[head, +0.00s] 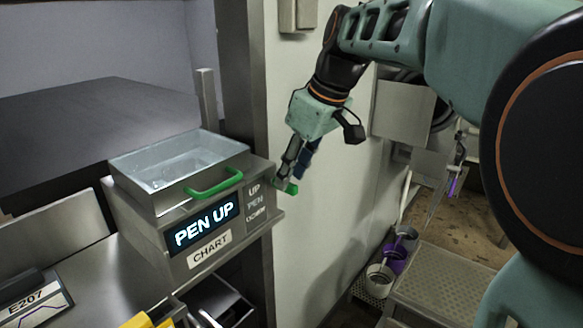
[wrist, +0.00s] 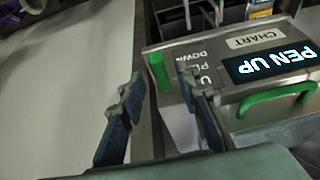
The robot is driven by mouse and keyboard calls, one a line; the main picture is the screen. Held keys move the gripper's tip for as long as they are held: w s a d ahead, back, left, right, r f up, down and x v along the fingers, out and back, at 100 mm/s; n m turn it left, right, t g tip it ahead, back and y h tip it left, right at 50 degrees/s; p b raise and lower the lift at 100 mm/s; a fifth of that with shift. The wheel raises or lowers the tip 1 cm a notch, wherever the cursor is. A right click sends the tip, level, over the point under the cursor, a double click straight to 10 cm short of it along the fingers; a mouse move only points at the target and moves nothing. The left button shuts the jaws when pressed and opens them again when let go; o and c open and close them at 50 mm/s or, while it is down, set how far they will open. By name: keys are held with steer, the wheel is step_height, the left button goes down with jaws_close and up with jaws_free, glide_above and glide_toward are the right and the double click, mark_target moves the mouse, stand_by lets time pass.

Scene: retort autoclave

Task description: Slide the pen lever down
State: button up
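The chart recorder is a grey metal box (head: 150,218) with a lit display (head: 205,226) reading "PEN UP". Its side panel (head: 256,203) carries the words UP, PEN and DOWN. The pen lever, a short green piece (head: 289,187), sticks out at the box's right end, about level with UP in the head view. My gripper (head: 286,177) is at the lever, its fingers pointing down toward it. In the wrist view, my gripper (wrist: 161,84) has its two blue fingers spread, and the green lever (wrist: 158,70) shows between the tips. I cannot tell whether they touch it.
A clear tray (head: 170,165) sits on the box, with a green handle (head: 213,184) at its front. A white wall (head: 340,200) stands close on the right. A label E207 (head: 25,302) and yellow items (head: 150,320) are at lower left.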

steer(key=shift+x, duration=0.95)
steer(key=shift+c, duration=0.2)
jaws_close()
